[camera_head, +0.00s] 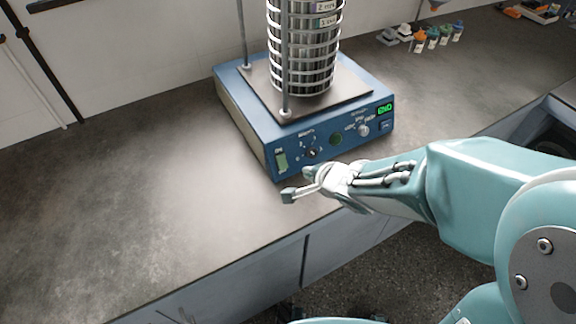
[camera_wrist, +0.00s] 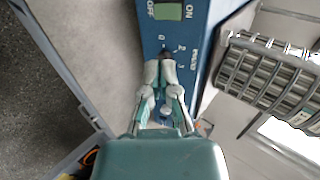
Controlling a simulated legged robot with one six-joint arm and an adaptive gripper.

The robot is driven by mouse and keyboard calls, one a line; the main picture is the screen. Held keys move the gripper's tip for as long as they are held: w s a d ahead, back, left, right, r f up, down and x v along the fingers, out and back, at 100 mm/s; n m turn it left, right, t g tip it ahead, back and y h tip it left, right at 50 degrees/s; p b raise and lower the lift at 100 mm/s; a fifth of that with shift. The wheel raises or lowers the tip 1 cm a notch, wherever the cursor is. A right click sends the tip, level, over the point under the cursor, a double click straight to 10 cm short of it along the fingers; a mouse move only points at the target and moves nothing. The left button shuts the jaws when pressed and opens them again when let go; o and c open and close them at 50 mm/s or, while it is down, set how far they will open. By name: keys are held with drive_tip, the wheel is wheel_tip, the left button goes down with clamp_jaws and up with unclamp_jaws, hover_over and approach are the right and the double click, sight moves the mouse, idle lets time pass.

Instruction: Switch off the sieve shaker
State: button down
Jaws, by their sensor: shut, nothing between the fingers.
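The sieve shaker (camera_head: 238,105) stands on the counter as a blue box with a stack of wire-ringed sieves (camera_head: 305,50) on top. Its green rocker switch (camera_head: 281,161) is at the left end of the front panel. In the wrist view the switch (camera_wrist: 168,11) lies between the marks OFF and ON; which side is pressed I cannot tell. My gripper (camera_head: 299,184) is shut and empty, in front of the panel's lower left. In the wrist view its fingertips (camera_wrist: 160,72) lie over the panel by the dial, below the switch in the picture. Contact cannot be told.
Small bottles (camera_head: 432,38) stand at the back right. The counter (camera_head: 130,190) to the left is clear.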

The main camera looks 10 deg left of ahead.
sight(282, 162)
drive_tip(key=x, duration=1.3)
drive_tip(key=shift+w+a+f, duration=0.2)
drive_tip(key=shift+a, duration=0.1)
drive_tip(key=shift+f, duration=0.1)
drive_tip(key=shift+w, duration=0.1)
drive_tip(key=shift+r, duration=0.8)
drive_tip(key=shift+a, duration=0.1)
